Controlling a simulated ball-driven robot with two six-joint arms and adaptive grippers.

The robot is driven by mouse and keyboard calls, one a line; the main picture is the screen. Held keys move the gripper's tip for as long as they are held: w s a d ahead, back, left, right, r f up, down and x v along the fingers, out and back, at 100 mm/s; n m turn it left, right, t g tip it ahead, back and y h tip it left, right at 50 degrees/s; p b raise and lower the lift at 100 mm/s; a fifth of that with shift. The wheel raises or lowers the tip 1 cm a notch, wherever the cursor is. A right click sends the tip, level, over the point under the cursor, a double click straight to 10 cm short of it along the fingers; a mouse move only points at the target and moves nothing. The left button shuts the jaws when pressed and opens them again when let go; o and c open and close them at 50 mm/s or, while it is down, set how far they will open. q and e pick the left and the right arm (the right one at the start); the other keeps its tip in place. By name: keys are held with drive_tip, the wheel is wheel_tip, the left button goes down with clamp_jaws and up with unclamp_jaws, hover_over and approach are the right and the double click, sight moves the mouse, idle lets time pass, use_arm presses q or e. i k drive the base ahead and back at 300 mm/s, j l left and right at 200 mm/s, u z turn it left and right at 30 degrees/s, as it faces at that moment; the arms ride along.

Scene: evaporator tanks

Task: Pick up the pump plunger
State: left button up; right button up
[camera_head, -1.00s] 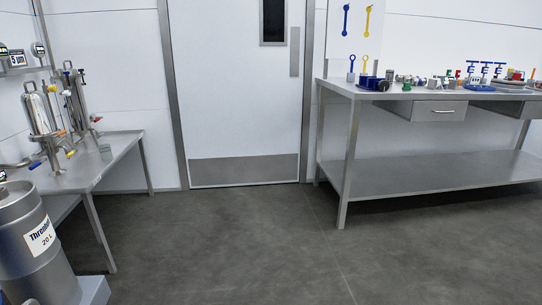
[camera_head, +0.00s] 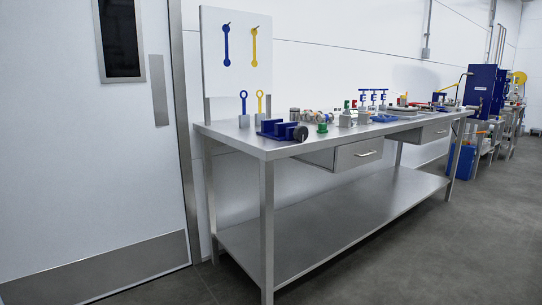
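I cannot make out a pump plunger for certain among the small parts on the steel workbench (camera_head: 235,137). Near the bench's left end are a blue fixture (camera_head: 278,129) with a dark round knob and a green part (camera_head: 322,128). Beside them stand a blue ring-handled tool (camera_head: 243,103) and a yellow ring-handled tool (camera_head: 260,102) in grey blocks. A blue rack (camera_head: 373,97) and several small fittings (camera_head: 345,118) lie further along. Neither of my grippers is in view.
A white board (camera_head: 239,70) with a blue and a yellow hanging tool stands behind the bench. A door (camera_head: 75,160) is at left. Drawers (camera_head: 357,153) and a lower shelf (camera_head: 320,225) are under the top. Floor (camera_head: 430,260) is clear at right. Blue equipment (camera_head: 480,87) stands beyond.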

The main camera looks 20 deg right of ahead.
sight(295, 113)
drive_tip(key=i+l+z, duration=0.25)
drive_tip(key=i, duration=0.25)
drive_tip(key=i+l+z, duration=0.2)
drive_tip(key=i, duration=0.35)
drive_tip(key=j, duration=0.1)
